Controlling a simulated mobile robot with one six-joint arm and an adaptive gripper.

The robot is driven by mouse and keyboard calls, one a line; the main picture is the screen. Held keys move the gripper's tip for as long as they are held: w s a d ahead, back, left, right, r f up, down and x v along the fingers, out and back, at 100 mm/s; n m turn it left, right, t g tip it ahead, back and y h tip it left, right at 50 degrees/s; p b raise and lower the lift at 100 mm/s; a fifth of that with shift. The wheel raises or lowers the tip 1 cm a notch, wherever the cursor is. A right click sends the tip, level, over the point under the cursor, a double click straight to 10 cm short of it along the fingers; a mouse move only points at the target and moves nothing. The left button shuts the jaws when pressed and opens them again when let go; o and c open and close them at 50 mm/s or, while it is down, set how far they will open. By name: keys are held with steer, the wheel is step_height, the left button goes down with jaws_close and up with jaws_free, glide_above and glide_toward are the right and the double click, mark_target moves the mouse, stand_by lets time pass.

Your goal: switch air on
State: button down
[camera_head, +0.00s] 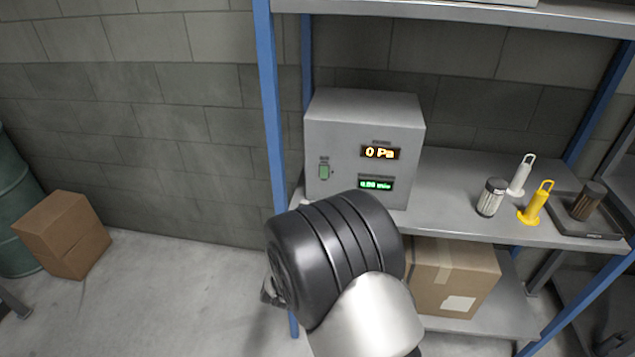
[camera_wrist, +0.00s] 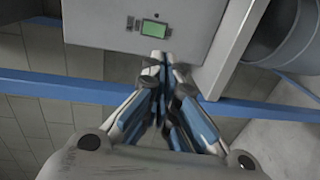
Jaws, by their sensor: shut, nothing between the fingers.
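A grey control box (camera_head: 345,115) stands on the shelf in the head view. Its front has a small green switch (camera_head: 324,170) at the left, an amber display (camera_head: 380,152) reading 0 Pa and a green display (camera_head: 376,184) whose text is too small to read surely. In the wrist view the green switch (camera_wrist: 154,29) is on the box face (camera_wrist: 190,12), just beyond my fingertips. My gripper (camera_wrist: 160,62) is shut and empty, its tips close to the switch; I cannot tell whether they touch. In the head view my arm hides most of the gripper.
The shelf (camera_head: 450,215) also holds a white-handled item (camera_head: 521,175), a yellow-handled item (camera_head: 536,203), and filter-like cylinders (camera_head: 491,197). Blue posts (camera_head: 268,95) frame it. A cardboard box (camera_head: 455,277) is on the lower shelf; another box (camera_head: 62,235) is on the floor at left.

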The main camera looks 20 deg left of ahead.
mark_target(320, 176)
steer(key=b+x, duration=0.4)
steer(key=x, duration=0.9)
steer(key=shift+d+f, duration=0.1)
steer(key=shift+f, duration=0.05)
steer(key=shift+w, duration=0.4)
steer(key=shift+w+a+p, duration=0.2)
steer(key=shift+w+p, duration=0.15)
steer(key=shift+p, duration=0.05)
steer(key=shift+f, duration=0.1)
steer(key=shift+d, duration=0.1)
